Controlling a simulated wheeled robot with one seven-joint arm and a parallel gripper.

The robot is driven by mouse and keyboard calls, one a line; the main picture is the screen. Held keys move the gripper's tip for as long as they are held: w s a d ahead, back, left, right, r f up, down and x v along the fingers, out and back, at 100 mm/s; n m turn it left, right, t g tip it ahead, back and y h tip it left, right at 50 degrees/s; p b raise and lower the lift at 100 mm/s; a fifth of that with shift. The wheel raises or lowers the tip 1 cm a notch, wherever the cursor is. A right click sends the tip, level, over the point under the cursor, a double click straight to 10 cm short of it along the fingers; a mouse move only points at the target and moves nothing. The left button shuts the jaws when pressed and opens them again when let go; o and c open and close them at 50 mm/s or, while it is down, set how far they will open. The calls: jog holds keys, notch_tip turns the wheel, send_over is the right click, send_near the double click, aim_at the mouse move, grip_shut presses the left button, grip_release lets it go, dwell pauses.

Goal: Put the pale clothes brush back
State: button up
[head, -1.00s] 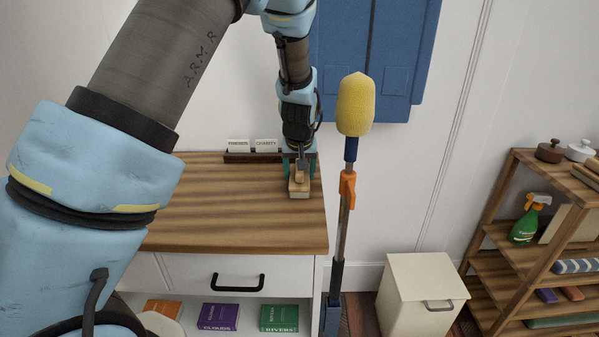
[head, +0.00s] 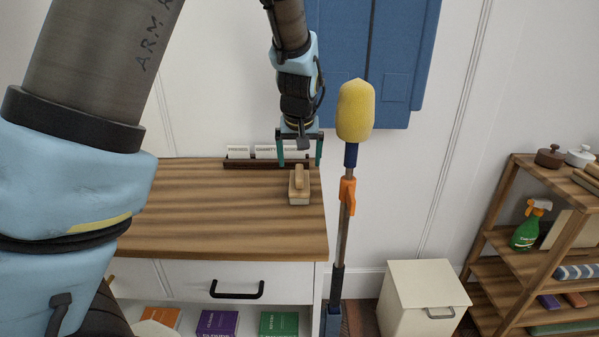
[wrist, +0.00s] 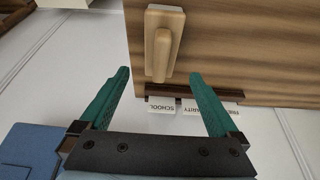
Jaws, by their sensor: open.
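The pale clothes brush (head: 299,188) lies on the wooden top of the cabinet (head: 220,225), near its right edge, handle upward. In the wrist view the brush (wrist: 161,45) lies beyond the fingertips, on the wood. My gripper (head: 299,163) is open and empty, above and behind the brush, apart from it. In the wrist view its two green fingers (wrist: 158,76) are spread wide with nothing held between them.
A dark card rack (head: 240,164) with several white labelled cards stands at the back of the top. A yellow-headed duster (head: 355,110) on a pole stands close to the right edge. A white bin (head: 423,300) and a wooden shelf (head: 497,215) are farther right. The top's left part is clear.

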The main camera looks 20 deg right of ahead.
jog(key=shift+v, duration=1.9)
jog(key=s+a+f+n, duration=0.1)
jog(key=s+a, duration=0.1)
jog(key=a, duration=0.9)
jog(key=s+a+f+n+g+y, duration=0.1)
jog(key=s+a, duration=0.2)
jog(key=a, duration=0.9)
jog(key=s+a+f+n+g, duration=0.1)
jog(key=s+a+f, duration=0.1)
jog(key=a, duration=1)
jog(key=shift+s+n+y, duration=0.3)
jog(key=shift+s+n, duration=0.1)
jog(key=shift+a, duration=0.1)
notch_tip(320, 180, up, 4)
jog(key=p, duration=0.4)
jog(key=shift+r, duration=0.25)
